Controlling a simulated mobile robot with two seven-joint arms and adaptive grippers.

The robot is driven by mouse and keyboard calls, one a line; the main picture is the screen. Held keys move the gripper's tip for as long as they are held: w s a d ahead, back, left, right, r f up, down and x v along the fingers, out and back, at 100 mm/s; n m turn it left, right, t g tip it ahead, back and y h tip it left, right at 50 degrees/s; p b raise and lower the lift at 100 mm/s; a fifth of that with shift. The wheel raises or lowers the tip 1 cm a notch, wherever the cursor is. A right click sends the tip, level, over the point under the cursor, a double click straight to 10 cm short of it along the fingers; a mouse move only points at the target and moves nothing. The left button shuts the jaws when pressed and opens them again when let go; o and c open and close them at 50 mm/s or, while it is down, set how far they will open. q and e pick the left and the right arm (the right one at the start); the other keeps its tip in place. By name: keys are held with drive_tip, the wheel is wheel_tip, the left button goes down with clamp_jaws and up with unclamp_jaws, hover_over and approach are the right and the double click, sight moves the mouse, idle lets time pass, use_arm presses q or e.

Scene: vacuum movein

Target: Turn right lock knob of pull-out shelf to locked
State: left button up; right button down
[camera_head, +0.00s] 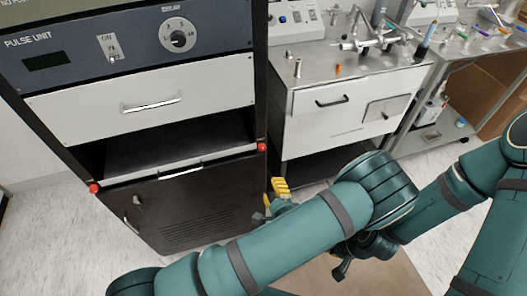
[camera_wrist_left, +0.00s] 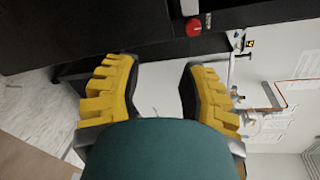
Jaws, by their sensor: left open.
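The pull-out shelf (camera_head: 175,163) is a grey panel in the dark rack, below the white drawer. Its right lock knob (camera_head: 262,146) is red, at the shelf's right front corner; a red knob in the left wrist view (camera_wrist_left: 193,27), near the top, looks like the same one. The left lock knob (camera_head: 94,188) is red too. My left gripper (camera_head: 271,192) shows its yellow fingers below the right knob, apart from it. In the left wrist view its fingers (camera_wrist_left: 158,95) are spread with nothing between them. My right gripper (camera_head: 345,262) is mostly hidden behind my left arm.
The rack's black lower door (camera_head: 185,210) is below the shelf. A white-fronted steel bench (camera_head: 345,105) with lab equipment stands to the right of the rack, across a narrow gap. Pale floor (camera_head: 40,235) is open at the left.

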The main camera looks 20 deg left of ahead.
sight(263, 150)
use_arm(q)
drive_tip(key=w+a+r, duration=0.1)
drive_tip(key=w+a, duration=0.1)
drive_tip(key=w, duration=0.2)
drive_tip(key=w+a+r+m+t+b, duration=0.1)
drive_tip(key=w+a, duration=0.1)
drive_tip(key=w, duration=0.1)
drive_tip(key=w+a+m+t+y, duration=0.1)
drive_tip(key=w+a, duration=0.1)
drive_tip(key=w, duration=0.2)
drive_tip(key=shift+w+a+r, duration=0.3)
drive_tip(key=shift+a+r, duration=0.05)
drive_tip(key=shift+r, duration=0.05)
drive_tip(key=shift+c, duration=0.4)
clamp_jaws()
